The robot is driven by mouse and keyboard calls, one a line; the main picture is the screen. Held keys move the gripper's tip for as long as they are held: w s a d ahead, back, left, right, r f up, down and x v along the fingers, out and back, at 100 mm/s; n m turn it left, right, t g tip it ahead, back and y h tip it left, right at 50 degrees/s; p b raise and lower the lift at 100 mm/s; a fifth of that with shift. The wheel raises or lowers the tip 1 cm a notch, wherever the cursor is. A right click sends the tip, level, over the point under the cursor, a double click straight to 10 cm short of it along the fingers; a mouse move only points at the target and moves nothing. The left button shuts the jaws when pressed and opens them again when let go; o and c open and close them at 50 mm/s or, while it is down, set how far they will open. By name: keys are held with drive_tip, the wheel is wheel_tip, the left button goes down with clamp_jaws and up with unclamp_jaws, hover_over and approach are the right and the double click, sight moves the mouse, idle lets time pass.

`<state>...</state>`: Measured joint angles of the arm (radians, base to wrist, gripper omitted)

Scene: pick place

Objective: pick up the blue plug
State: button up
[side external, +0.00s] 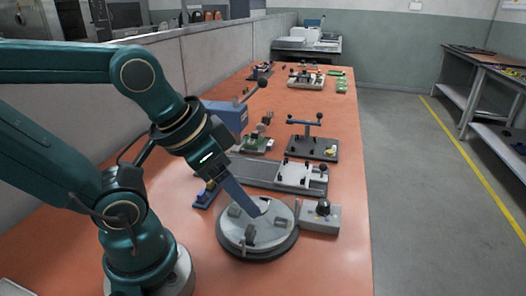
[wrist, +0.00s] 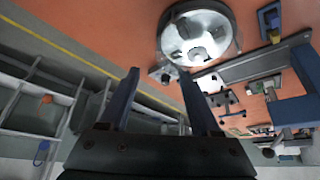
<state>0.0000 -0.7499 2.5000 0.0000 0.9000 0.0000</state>
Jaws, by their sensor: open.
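A small dark blue piece (side external: 206,196) lies on the orange table left of the round grey fixture; it may be the blue plug, but I cannot tell for sure. In the wrist view a blue piece with a yellow part (wrist: 269,22) shows at the upper right. My gripper (side external: 262,207) is tilted down, its fingers over the round fixture (side external: 234,245) in the side view. In the wrist view the fingers of my gripper (wrist: 158,74) are apart with nothing between them. The blue piece is off to the side of the fingers.
A grey box with a black knob (side external: 320,218) stands right of the fixture. Behind are a grey rail with a light block (side external: 302,178), a blue box (side external: 226,117) and a blue T-handled fixture (side external: 312,147). The front right tabletop is clear.

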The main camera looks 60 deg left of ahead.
drive_tip(key=c, duration=0.3)
idle(0.4)
